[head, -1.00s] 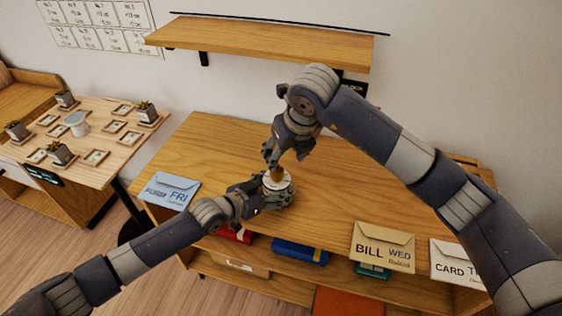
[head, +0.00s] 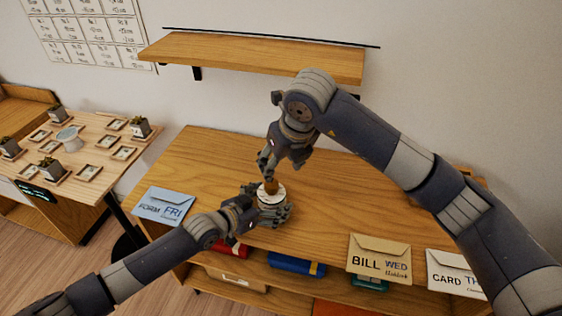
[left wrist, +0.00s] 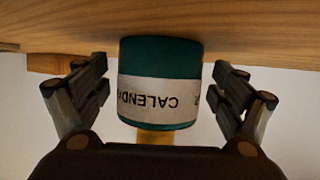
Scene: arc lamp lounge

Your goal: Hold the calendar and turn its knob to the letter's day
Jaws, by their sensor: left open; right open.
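The calendar (left wrist: 160,60) is a dark green cylinder with a white "CALENDAR" label, standing on the wooden desk (head: 330,190). In the head view its pale round top (head: 271,196) shows, with a brown knob (head: 271,185) on it. My left gripper (head: 268,212) is open, its fingers on either side of the calendar with gaps in the left wrist view. My right gripper (head: 267,172) is open and points down at the knob from above. Three envelopes lie at the front edge: blue "FORM FRI" (head: 163,206), tan "BILL WED" (head: 379,259) and white "CARD TH..." (head: 455,275).
A wall shelf (head: 255,55) hangs behind the desk. Under the desktop lie a red book (head: 232,248) and a blue book (head: 296,265). A side table (head: 90,160) on the left bears several plants and frames.

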